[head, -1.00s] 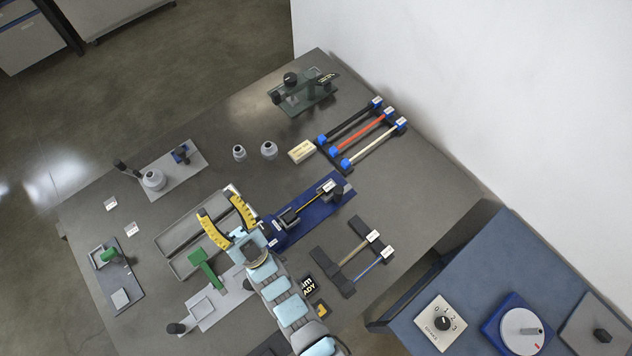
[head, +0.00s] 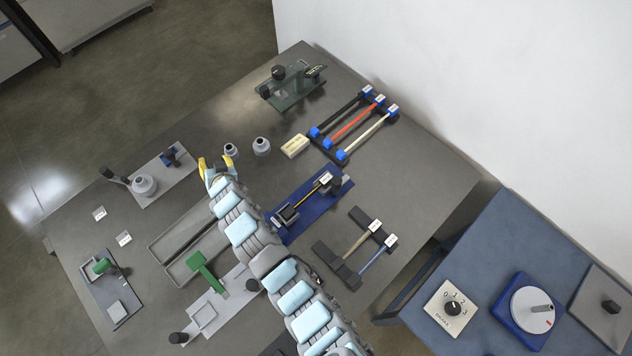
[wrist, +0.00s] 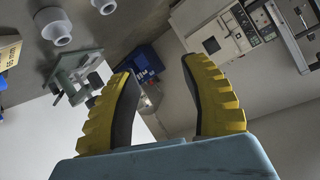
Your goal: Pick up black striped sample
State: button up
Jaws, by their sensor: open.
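A rack (head: 336,161) at the back right holds a black sample (head: 341,112), a red one (head: 353,123) and a white one (head: 366,135), each with blue ends. The black one is the leftmost; any stripes on it are too small to make out. My gripper (head: 215,161) is in the upper middle of the table, left of the rack and well apart from it. Its yellow fingers are spread and empty, and they also show in the wrist view (wrist: 158,68). No sample is recognisable in the wrist view.
Two grey weights (head: 261,147) and a cream block (head: 294,146) stand between my gripper and the rack. A green fixture (head: 290,97) is at the back. A blue fixture (head: 285,236) and a smaller rack (head: 335,265) lie right of my arm. The right table corner is clear.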

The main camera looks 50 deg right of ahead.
jog(key=s+d+f+m+g+h, duration=0.1)
jog(key=s+d+f+m+g, duration=0.15)
jog(key=d, duration=0.25)
jog(key=m+g+b, duration=0.3)
jog(key=m+g, duration=0.5)
jog(key=g, duration=0.4)
send_near(313, 190)
jog(key=shift+b+x, duration=2.05)
jog(key=shift+x, duration=3.05)
grip_shut()
